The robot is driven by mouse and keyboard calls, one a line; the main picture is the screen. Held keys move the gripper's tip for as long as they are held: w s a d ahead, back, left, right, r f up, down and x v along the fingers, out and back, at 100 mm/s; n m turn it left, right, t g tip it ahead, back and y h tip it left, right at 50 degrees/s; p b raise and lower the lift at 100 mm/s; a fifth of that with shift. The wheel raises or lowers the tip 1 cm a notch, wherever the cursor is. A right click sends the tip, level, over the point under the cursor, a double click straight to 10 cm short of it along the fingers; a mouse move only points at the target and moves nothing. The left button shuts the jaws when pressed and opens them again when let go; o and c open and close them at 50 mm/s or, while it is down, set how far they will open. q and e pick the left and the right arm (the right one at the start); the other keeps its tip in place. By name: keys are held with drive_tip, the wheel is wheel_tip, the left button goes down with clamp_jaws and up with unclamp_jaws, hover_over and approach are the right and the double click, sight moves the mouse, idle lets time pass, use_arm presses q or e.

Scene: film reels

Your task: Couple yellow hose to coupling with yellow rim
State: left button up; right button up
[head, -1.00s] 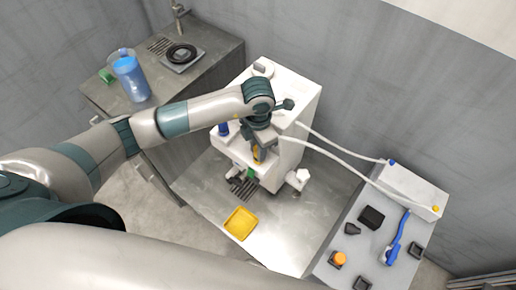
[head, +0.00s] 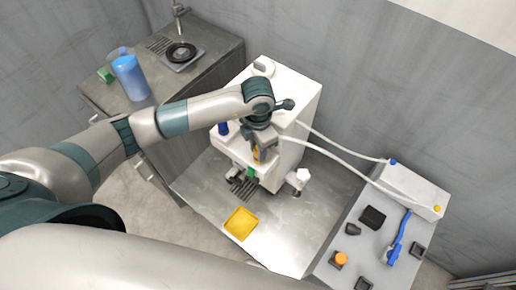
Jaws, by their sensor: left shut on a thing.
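My left gripper (head: 259,150) is at the front of the white machine (head: 284,95), pointing down, with its jaws shut. A small yellow part (head: 257,154) shows at its fingers. The yellow hose, a white tube (head: 335,155), runs from the yellow-marked end of the white box (head: 412,190) to the gripper, which hides its near end. I take the jaws to be shut on this hose. The coupling with the yellow rim cannot be made out apart from the gripper, so I cannot tell whether hose and coupling touch. My right gripper is not in view.
A second white hose (head: 340,143) runs from the blue-marked box end to the machine. A yellow tray (head: 241,223) lies on the metal table. Dark blocks, an orange-topped piece (head: 341,259) and a blue tool (head: 396,240) lie at right. A blue jug (head: 130,78) stands at left.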

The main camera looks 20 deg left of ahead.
use_arm(q)
drive_tip(key=shift+f, duration=0.3)
drive_tip(key=o, duration=0.8)
drive_tip(key=shift+r+p, duration=3)
drive_tip(key=shift+r, duration=2.55)
